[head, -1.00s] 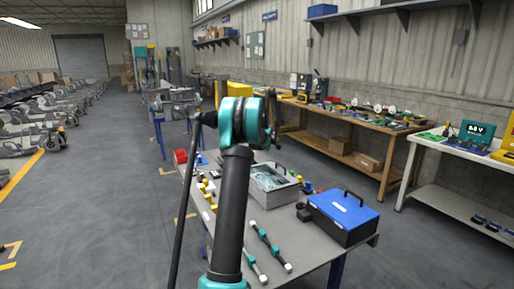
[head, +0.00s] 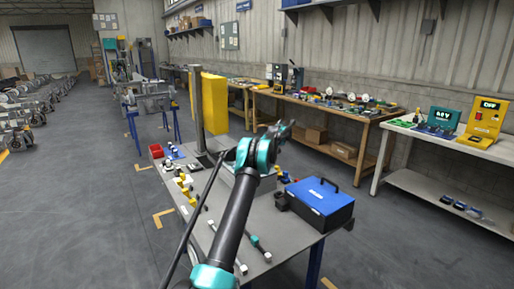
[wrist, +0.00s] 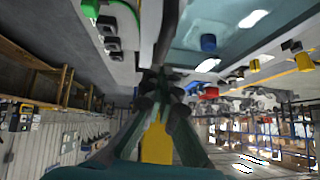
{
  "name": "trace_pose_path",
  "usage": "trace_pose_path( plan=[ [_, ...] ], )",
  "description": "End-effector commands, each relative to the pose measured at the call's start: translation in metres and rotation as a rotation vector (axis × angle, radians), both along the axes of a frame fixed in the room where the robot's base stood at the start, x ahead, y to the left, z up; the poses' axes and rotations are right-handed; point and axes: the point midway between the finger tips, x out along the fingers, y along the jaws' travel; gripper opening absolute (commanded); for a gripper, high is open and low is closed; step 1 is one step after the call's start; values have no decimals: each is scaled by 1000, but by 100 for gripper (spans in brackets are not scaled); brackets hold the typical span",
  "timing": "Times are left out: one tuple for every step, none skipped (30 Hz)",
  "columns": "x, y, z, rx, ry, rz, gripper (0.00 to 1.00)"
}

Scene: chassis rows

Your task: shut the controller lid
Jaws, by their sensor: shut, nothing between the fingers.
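A grey open-topped box (head: 266,184), likely the controller, stands mid-bench in the head view, mostly hidden behind my arm. Its lid cannot be made out clearly, so I cannot tell its angle. My gripper (head: 287,129) is above the bench, beyond and above the box, shut and empty. In the wrist view my gripper (wrist: 158,92) shows its dark fingers together, with nothing held. Contact with the lid cannot be seen.
A blue-lidded case (head: 320,200) with a black handle stands right of the box. Tools lie at the front of the grey bench (head: 290,240). A yellow panel (head: 215,103) stands behind, and a red bin (head: 156,151) is at the far left.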

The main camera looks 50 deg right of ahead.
Motion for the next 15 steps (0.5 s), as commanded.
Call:
trace_pose_path(
  plan=[
    [0, -1, -4, -1, 0, 1, 0],
    [0, -2, -6, -1, 0, 0, 0],
    [0, -3, -9, -1, 0, 0, 0],
    [-1, -3, -10, -1, 0, 0, 0],
    [-1, -4, -12, -1, 0, 0, 0],
    [-1, -5, -14, -3, 1, 0, 0],
    [-1, -5, -15, -3, 2, 0, 0],
    [-1, -5, -16, -3, 2, 0, 0],
    [-1, -6, -17, -3, 2, 0, 0],
    [-1, -6, -18, -3, 2, 0, 0],
    [-1, -6, -19, -3, 2, 0, 0],
    [-1, -6, -19, -3, 2, 0, 0],
    [-1, -6, -20, -3, 2, 0, 0],
    [-1, -6, -20, -4, 2, 0, 0],
    [-1, -6, -21, -4, 2, 0, 0]
  ],
)
